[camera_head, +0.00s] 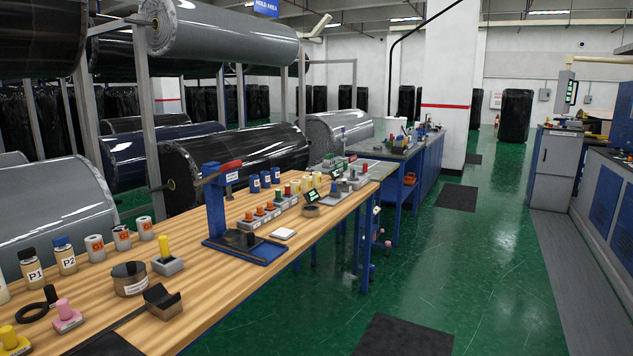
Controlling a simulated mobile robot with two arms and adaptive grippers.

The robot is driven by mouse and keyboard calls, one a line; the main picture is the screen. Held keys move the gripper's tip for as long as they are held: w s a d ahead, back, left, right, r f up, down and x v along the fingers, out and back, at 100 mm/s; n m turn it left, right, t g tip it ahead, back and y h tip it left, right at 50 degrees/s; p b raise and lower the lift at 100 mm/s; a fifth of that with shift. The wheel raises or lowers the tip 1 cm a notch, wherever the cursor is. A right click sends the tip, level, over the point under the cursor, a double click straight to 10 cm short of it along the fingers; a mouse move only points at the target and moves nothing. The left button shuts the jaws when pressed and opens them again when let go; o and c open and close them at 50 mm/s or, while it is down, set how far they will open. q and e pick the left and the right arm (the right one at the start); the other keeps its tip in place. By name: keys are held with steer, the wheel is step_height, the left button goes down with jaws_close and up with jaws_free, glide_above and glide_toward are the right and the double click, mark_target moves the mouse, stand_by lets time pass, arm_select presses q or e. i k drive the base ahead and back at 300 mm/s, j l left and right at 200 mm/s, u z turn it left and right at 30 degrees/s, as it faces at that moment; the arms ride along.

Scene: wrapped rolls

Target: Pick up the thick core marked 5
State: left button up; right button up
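Three short pale cores with orange-red labels stand upright in a row on the wooden workbench: a left one (95,248), a middle one (122,238) and a right one (145,228). Their markings are too small to read surely, so I cannot tell which, if any, is marked 5. Several small blue cylinders (254,184) with pale labels stand farther along the bench, and their marks are also unreadable. Neither of my grippers is in view.
The bench (215,292) also holds bottles P1 (32,268) and P2 (64,257), a round brown tin (130,280), a yellow-handled stamp (166,256) and a blue press (226,215). Large wrapped rolls (240,160) lie behind. Green floor (460,270) is open to the right.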

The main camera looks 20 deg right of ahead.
mark_target(316, 176)
steer(key=i+l, duration=0.2)
steer(key=l, duration=0.35)
steer(key=i+l, duration=0.2)
steer(key=l, duration=0.3)
steer(key=i+l+u, duration=0.1)
steer(key=l, duration=0.45)
steer(key=i+l, duration=0.3)
steer(key=l, duration=0.25)
steer(key=i+l+u, duration=0.1)
steer(key=l, duration=0.45)
steer(key=i+l, duration=0.25)
steer(key=l, duration=0.3)
steer(key=i+l, duration=0.2)
steer(key=l, duration=0.4)
steer(key=i+l+u, duration=0.1)
steer(key=l, duration=0.45)
steer(key=i, duration=0.05)
